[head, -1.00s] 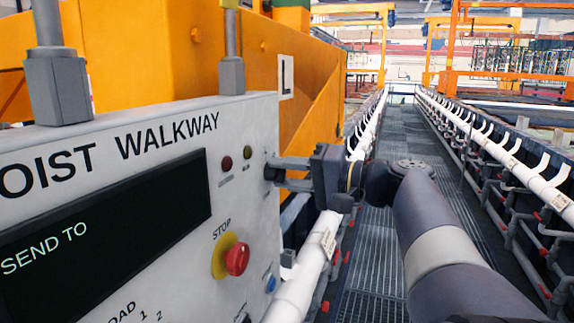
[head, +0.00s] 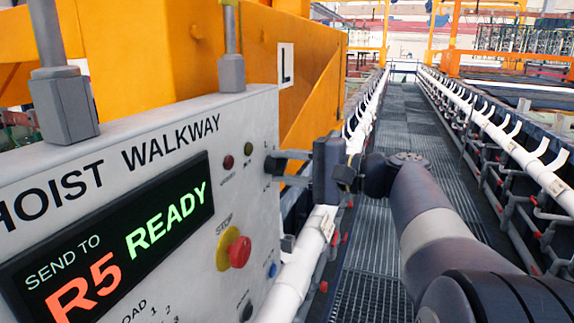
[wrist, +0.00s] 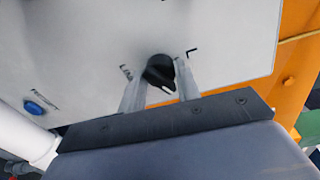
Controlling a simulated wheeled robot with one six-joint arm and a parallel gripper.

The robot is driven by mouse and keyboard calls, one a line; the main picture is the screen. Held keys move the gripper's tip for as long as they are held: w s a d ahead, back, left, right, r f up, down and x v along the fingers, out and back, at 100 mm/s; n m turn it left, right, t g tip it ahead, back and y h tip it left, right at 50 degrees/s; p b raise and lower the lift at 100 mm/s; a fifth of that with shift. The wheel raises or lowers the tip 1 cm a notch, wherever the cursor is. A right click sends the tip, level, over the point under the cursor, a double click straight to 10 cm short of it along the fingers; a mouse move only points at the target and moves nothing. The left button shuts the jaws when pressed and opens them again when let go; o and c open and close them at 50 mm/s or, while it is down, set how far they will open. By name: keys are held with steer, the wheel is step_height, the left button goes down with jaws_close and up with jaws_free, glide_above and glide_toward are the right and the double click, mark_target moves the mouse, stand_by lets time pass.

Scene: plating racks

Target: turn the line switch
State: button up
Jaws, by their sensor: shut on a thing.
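The line switch (wrist: 159,71) is a black rotary knob on the grey-white hoist walkway panel (head: 120,120). In the wrist view my gripper (wrist: 160,78) has one finger on each side of the knob and is shut on it. The panel's display (head: 120,240) is lit and reads "SEND TO R5 READY".
A red stop button (head: 239,252) on a yellow base sits below my gripper. A blue button (head: 272,269) is lower right, also in the wrist view (wrist: 40,106). A white pipe (head: 305,255) runs beside the panel. The grated walkway (head: 400,140) is clear ahead.

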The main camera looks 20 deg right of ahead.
steer(key=o, duration=1)
steer(key=b+v, duration=0.1)
steer(key=v, duration=1)
steer(key=shift+w+a, duration=0.1)
steer(key=p+x, duration=0.1)
steer(key=x, duration=0.9)
steer(key=shift+w+a, duration=0.2)
steer(key=shift+a, duration=0.15)
steer(key=shift+d, duration=0.1)
